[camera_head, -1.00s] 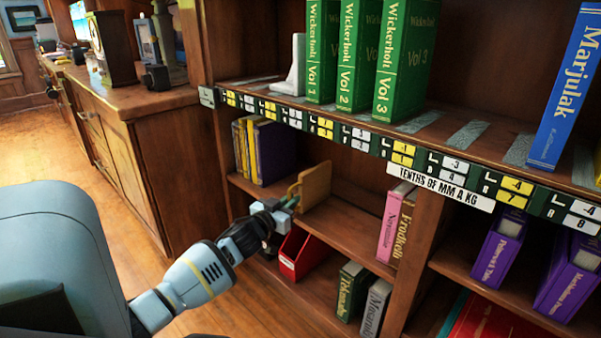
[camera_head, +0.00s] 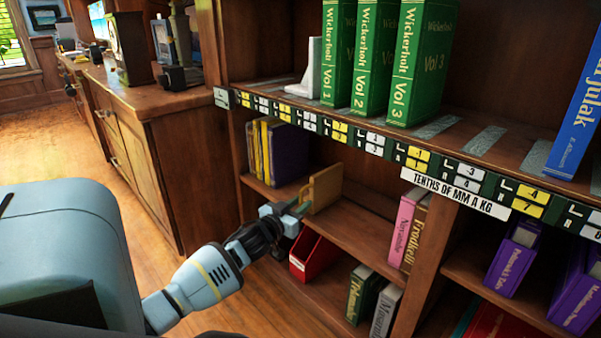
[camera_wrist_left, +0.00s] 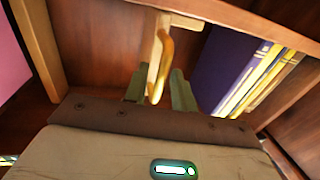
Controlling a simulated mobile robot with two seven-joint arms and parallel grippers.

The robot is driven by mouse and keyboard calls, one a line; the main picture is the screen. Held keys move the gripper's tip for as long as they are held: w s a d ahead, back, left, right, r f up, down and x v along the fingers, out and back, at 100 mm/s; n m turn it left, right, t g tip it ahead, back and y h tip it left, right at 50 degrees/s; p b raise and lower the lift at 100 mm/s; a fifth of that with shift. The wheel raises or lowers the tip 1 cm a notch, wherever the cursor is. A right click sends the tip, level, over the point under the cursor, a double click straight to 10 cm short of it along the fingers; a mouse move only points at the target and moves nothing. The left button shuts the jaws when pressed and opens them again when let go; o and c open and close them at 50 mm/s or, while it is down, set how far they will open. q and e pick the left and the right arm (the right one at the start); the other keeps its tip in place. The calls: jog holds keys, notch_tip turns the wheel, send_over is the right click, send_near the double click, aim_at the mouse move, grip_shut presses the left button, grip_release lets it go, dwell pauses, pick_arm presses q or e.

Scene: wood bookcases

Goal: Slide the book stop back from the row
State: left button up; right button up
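The wooden book stop (camera_head: 327,187), pale yellow with a curved handle, stands on the middle shelf just right of a row of yellow and purple books (camera_head: 273,152). My left gripper (camera_head: 299,208) is in front of it at the handle. In the left wrist view, the two greenish fingers (camera_wrist_left: 159,94) are apart, one on each side of the book stop's handle (camera_wrist_left: 161,70), with gaps visible. Whether either finger touches the handle cannot be told. The purple book (camera_wrist_left: 230,65) shows right of the stop there. My right gripper is not in view.
The middle shelf (camera_head: 362,232) is bare right of the stop, up to a pink book (camera_head: 406,228). A red holder (camera_head: 312,256) stands below. The upper shelf's labelled edge (camera_head: 345,135) runs above, with green books (camera_head: 420,60) and a white bookend (camera_head: 311,72).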

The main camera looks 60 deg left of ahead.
pick_arm(q)
jog(key=p+v, duration=0.2)
jog(key=v, duration=0.4)
jog(key=shift+s, duration=0.35)
jog(key=shift+r, duration=0.1)
